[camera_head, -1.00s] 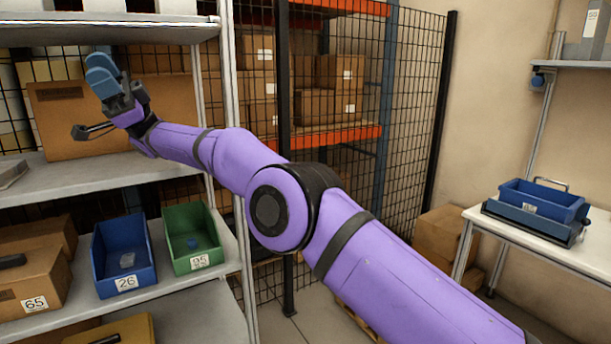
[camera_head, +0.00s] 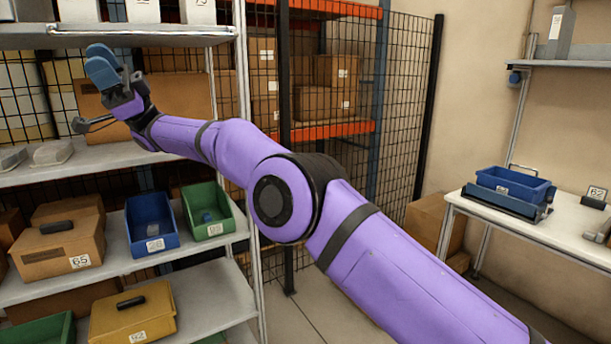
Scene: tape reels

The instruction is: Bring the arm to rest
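My purple arm reaches from the lower right across the picture to the upper left, raised in front of the shelf rack. My gripper (camera_head: 102,66), with blue finger pads, is at its end, in front of a large brown box (camera_head: 180,98) on the upper shelf. The blue pads overlap from this side, so I cannot tell whether they are apart. I see nothing held in it.
The rack's lower shelf (camera_head: 112,262) bears a blue bin (camera_head: 150,226), a green bin (camera_head: 207,212) and box 65 (camera_head: 60,250). Box 92 (camera_head: 131,315) sits below. At right, a white table (camera_head: 540,226) bears a blue tote (camera_head: 514,186). Wire mesh stands behind my arm.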

